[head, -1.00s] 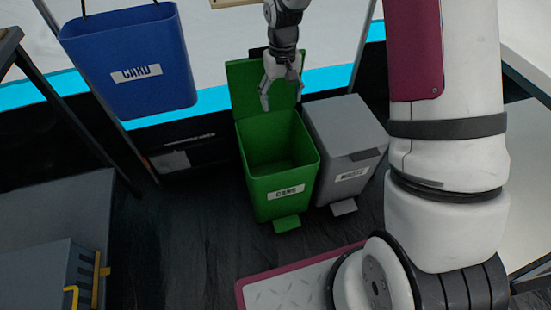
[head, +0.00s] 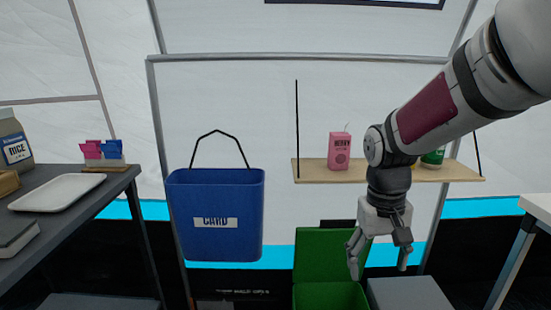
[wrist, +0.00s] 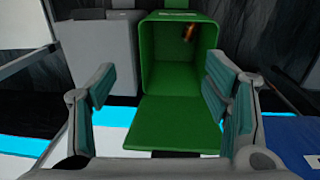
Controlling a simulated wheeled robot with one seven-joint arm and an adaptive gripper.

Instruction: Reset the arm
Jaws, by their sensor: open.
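My gripper (head: 379,262) hangs pointing down in the head view, in front of the raised lid of the green bin (head: 330,296). Its fingers are spread wide with nothing between them. In the wrist view the two padded fingers of my gripper (wrist: 160,88) stand apart, and the open green bin (wrist: 150,62) lies beyond them. A small orange-brown thing (wrist: 188,33) shows inside that bin; I cannot tell what it is.
A grey bin (head: 408,293) stands beside the green one. A blue CARD bin (head: 215,235) hangs to the left. A wooden shelf (head: 312,174) behind my arm holds a pink carton (head: 339,152) and a green can (head: 433,157). A dark table (head: 100,190) with a white tray (head: 68,192) is at left.

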